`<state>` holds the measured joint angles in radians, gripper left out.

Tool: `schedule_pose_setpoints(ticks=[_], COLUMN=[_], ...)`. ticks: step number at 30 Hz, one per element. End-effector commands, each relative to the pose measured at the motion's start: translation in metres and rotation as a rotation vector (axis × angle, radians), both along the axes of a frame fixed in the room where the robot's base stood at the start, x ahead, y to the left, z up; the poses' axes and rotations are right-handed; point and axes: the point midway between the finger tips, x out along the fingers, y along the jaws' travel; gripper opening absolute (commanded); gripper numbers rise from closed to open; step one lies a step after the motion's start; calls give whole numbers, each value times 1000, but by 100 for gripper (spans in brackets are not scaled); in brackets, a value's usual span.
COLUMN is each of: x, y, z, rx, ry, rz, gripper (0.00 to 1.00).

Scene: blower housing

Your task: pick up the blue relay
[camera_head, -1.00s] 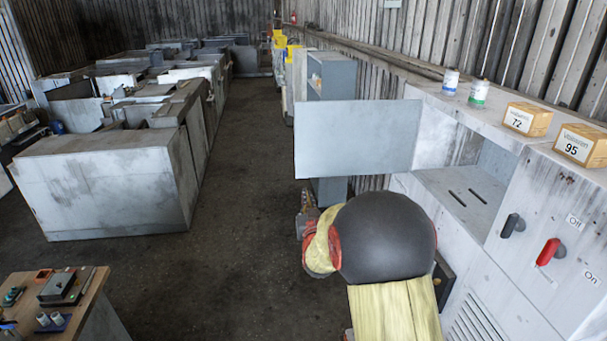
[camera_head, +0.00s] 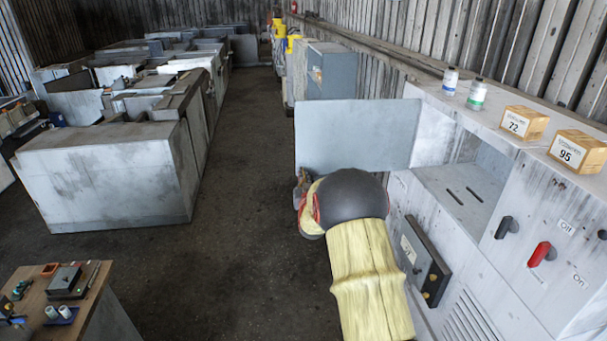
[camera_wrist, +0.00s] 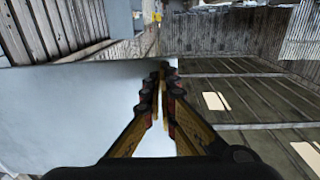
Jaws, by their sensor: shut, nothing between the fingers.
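I cannot pick out a blue relay for certain in either view. In the head view, small blue items (camera_head: 14,322) lie at the left edge of a wooden workbench (camera_head: 104,268), too small to identify. My gripper (camera_wrist: 164,72) is shut and empty in the wrist view, its black and yellow fingers meeting in front of a pale grey panel. In the head view its end shows only partly (camera_head: 302,184), just below the open cabinet door (camera_head: 357,135), and my arm hides the rest.
The open-doored cabinet (camera_head: 450,195) stands at right, with two bottles (camera_head: 477,94) and two yellow boxes (camera_head: 525,122) on top. Grey machines (camera_head: 105,185) line the left. The floor (camera_head: 238,250) between is clear.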

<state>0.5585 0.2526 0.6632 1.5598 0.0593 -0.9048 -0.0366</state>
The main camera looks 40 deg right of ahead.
Motion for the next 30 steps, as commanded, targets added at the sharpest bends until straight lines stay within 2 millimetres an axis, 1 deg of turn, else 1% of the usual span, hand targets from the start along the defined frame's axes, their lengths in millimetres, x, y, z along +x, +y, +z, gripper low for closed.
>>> schedule_pose_setpoints(ticks=[14, 17, 22, 27, 30], x=[4, 12, 31, 49, 56], y=[-3, -7, -20, -33, -38], z=[-1, -3, -6, -6, -3], rx=[-1, -2, -2, -1, -1], ry=[-2, -3, -2, -1, -2], rz=[0, 0, 0, 0, 0], gripper=[0, 0, 0, 0, 0])
